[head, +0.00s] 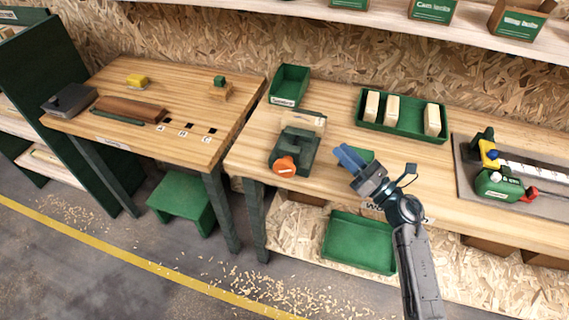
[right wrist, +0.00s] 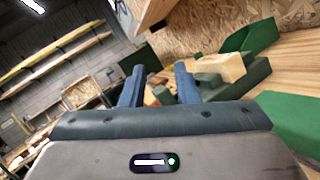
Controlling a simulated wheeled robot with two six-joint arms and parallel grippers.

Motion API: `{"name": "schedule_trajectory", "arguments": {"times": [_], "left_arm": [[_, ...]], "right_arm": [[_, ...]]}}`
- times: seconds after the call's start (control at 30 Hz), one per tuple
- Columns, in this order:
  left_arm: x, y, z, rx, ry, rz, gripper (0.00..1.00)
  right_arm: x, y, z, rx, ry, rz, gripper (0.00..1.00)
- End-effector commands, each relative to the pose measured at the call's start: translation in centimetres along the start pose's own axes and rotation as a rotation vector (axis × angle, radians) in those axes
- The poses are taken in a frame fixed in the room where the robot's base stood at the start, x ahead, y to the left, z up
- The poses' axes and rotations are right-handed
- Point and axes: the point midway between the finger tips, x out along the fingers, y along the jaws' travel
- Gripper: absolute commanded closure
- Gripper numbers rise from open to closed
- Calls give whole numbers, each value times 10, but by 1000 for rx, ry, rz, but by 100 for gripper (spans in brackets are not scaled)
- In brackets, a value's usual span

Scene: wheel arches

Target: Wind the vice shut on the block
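The green vice (head: 299,147) stands on the bench, with an orange winding knob (head: 285,165) on its front. A pale wooden block (head: 304,121) sits at its back end; whether the jaws touch it I cannot tell. My right gripper (head: 346,157) is over the bench to the right of the vice, apart from the knob. In the right wrist view its two blue fingers (right wrist: 160,82) stand apart with nothing held between them. The block (right wrist: 222,67) and vice (right wrist: 213,87) show there beyond the right-hand finger. My left gripper is not in view.
A green tray (head: 365,125) with upright wooden blocks is at the back, beside an open green bin (head: 290,85). A clamp rig (head: 497,183) is at the right. A small green item lies behind my right gripper. Bench is clear left of the vice.

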Motion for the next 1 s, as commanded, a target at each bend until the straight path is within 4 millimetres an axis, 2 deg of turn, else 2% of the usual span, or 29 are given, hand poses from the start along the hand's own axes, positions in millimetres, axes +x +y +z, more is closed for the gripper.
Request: {"name": "schedule_trajectory", "arguments": {"times": [0.13, 0.3, 0.43, 0.53, 1.0], "left_arm": [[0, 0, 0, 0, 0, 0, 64], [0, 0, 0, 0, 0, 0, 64], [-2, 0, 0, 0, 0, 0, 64], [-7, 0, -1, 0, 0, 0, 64], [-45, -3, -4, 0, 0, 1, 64]], "right_arm": [[11, 9, -38, -218, 209, 198, 72], [8, 12, -66, -346, 353, 347, 72], [7, 14, -74, -376, 391, 390, 72], [14, 18, -77, -377, 394, 394, 72], [84, 43, -110, -373, 391, 392, 72]]}}
